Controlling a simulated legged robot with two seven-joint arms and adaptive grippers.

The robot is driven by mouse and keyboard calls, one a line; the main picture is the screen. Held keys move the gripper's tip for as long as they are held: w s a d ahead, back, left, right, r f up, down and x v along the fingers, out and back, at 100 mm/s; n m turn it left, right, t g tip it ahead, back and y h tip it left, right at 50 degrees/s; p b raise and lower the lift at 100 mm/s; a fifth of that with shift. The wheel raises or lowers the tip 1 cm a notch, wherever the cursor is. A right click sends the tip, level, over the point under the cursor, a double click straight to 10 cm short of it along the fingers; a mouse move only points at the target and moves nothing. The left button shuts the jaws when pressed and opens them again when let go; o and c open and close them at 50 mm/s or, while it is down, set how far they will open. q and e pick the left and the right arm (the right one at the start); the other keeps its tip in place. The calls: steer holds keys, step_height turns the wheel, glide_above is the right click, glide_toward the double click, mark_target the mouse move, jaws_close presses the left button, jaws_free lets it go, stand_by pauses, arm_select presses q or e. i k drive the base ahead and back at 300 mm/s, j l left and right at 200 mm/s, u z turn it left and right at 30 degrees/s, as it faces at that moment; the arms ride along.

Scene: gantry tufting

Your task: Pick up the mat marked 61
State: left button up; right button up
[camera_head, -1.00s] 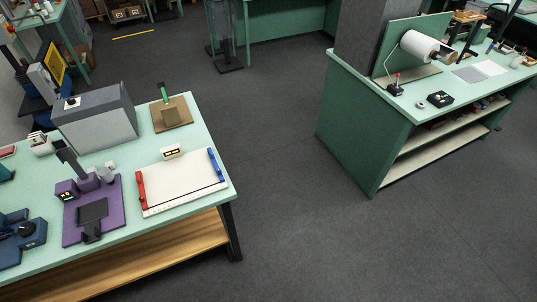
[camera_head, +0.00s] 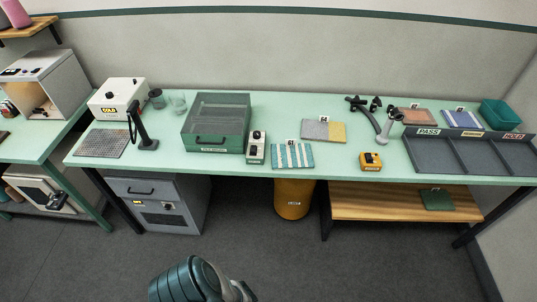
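Several mats with small tags lie in view, but the tag numbers are too small to read, so I cannot tell which is marked 61. A teal-and-white striped mat (camera_head: 293,156) lies at the table's front edge. A grey-and-yellow mat (camera_head: 323,131) lies behind it to the right. A reddish-brown mat (camera_head: 414,116) and a blue striped mat (camera_head: 461,119) lie at the back right. A dark green mat (camera_head: 437,200) lies on the wooden lower shelf. Part of my arm shows at the bottom, well short of the table. No gripper fingers are visible.
The long pale green table (camera_head: 350,171) stands against the wall. It holds a green lidded box (camera_head: 217,123), a yellow device (camera_head: 370,162), and a grey divided tray (camera_head: 462,154) labelled PASS. A yellow bin (camera_head: 293,199) stands beneath. The floor in front is clear.

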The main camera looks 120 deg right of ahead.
mark_target(290, 156)
steer(key=z, duration=4.2)
steer(key=i+l+z, duration=0.1)
steer(key=i+l, duration=0.1)
steer(key=i, duration=0.1)
